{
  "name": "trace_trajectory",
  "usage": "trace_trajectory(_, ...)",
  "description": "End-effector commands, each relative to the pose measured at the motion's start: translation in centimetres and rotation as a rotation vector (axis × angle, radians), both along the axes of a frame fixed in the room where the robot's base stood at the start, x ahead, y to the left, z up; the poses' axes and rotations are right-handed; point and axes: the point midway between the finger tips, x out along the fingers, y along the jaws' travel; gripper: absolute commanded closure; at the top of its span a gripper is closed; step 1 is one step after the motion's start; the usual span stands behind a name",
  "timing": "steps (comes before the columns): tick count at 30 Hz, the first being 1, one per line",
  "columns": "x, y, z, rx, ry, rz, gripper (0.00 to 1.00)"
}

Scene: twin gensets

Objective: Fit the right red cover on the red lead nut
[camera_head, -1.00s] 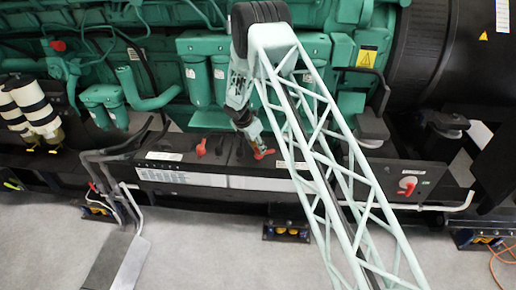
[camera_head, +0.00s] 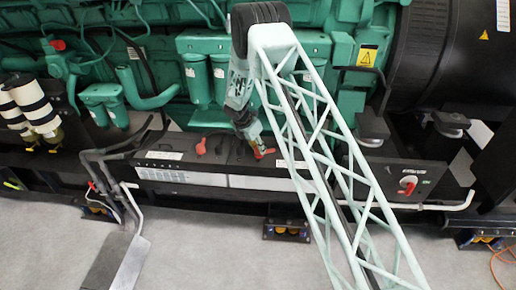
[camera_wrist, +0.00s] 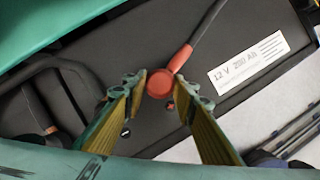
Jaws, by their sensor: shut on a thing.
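The right red cover (camera_wrist: 160,83) has a round cap and is held between the fingertips of my gripper (camera_wrist: 159,86), which is shut on it. A red sleeve (camera_wrist: 181,58) with a dark cable runs up and right from the cap. In the head view, my gripper (camera_head: 255,146) reaches down to the black battery top, with the red cover (camera_head: 264,153) at its tips. The red lead nut is not visible; the cap and fingers hide what lies under them. I cannot tell whether the cover touches the battery.
Another red cover (camera_head: 201,146) stands on the battery (camera_head: 160,166) to the left. A white label (camera_wrist: 248,64) marks the battery in the wrist view. Green engine filters (camera_head: 197,80) rise behind. A red switch (camera_head: 407,184) is at the right. Black cables (camera_wrist: 60,70) loop at the left.

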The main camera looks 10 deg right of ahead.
Motion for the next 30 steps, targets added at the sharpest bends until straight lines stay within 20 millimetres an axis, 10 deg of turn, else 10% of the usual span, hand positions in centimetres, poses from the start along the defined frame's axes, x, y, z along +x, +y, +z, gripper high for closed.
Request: trace_trajectory(30,0.0,0.0,-1.2,0.0,0.0,0.0,0.82)
